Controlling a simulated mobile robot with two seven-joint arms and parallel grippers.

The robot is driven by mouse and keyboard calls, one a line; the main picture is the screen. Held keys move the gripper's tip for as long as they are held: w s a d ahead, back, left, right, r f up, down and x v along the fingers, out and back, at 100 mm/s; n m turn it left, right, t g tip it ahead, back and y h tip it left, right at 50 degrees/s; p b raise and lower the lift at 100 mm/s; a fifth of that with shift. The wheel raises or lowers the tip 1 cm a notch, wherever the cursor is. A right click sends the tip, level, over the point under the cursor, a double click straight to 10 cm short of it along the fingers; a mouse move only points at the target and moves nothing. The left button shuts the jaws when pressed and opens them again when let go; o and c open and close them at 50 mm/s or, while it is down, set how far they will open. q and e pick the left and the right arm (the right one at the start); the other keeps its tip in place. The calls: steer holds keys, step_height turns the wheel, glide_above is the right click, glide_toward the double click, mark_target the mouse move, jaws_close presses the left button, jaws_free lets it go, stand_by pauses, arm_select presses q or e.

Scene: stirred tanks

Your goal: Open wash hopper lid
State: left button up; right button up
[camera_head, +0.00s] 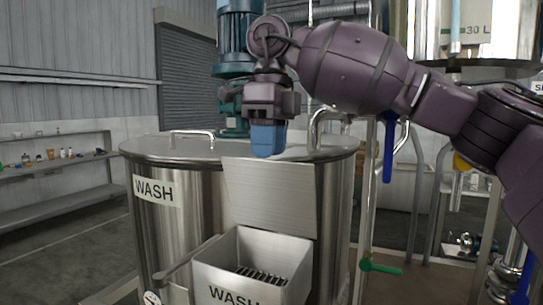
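The wash hopper (228,283) is a steel box marked WASH at the front of the steel WASH tank. Its top is open and a dark grate (262,273) shows inside. A flat brushed-steel plate, the hopper lid (270,197), stands raised and nearly upright behind the opening, against the tank front. My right gripper (267,140) points down with blue fingers just above the lid's top edge, over the tank top. The fingers overlap in this view, so their gap and any contact with the lid are unclear. My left gripper is not in view.
The WASH tank (160,225) has bar handles (192,133) on top and a green motor (240,50) behind. A grey bar (186,260) runs beside the hopper's left side. Pipes with a blue lever (389,150) and a green valve handle (380,267) stand right. Shelves (60,172) are far left.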

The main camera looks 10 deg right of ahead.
step_height(320, 180, up, 9)
steer(key=shift+w+d+f, duration=0.15)
steer(key=shift+d+f, duration=0.05)
steer(key=shift+d, duration=0.15)
